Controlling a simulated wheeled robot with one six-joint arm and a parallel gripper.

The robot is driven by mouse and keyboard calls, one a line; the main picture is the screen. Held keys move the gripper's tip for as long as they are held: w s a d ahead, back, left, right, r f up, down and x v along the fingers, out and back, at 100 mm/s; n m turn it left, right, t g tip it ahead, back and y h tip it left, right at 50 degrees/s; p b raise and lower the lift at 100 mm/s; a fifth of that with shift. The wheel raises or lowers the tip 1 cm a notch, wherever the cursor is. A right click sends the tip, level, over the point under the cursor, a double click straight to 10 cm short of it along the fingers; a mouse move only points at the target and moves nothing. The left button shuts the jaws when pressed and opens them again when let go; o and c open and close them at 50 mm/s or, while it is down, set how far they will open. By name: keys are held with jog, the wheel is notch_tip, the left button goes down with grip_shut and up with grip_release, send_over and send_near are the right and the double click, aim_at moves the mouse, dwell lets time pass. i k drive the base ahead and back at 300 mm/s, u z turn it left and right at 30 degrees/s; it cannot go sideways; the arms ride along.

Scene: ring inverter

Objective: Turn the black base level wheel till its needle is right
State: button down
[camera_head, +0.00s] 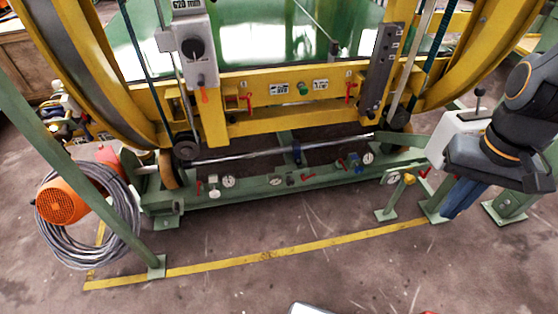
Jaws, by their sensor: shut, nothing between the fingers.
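My gripper (454,206) is at the right, with its bluish fingers together and pointing down-left beside a green post. It looks empty. I cannot make out for sure which part is the black base level wheel. A dark round wheel (187,149) sits at the left end of the green base (250,193), far from my gripper. Small white dials show on the base, at left (228,181) and right (368,158). Another dial (393,179) stands on a green stand just left of my gripper. Their needles are too small to read. My gripper and arm hide part of the right side.
The large yellow ring frame (285,100) stands behind the base. An orange motor (62,201) and coiled grey cable (120,230) are at left. The floor before the base is mostly clear, with a yellow line (265,255).

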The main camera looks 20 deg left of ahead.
aim_at(291, 181)
jog(key=u, duration=1)
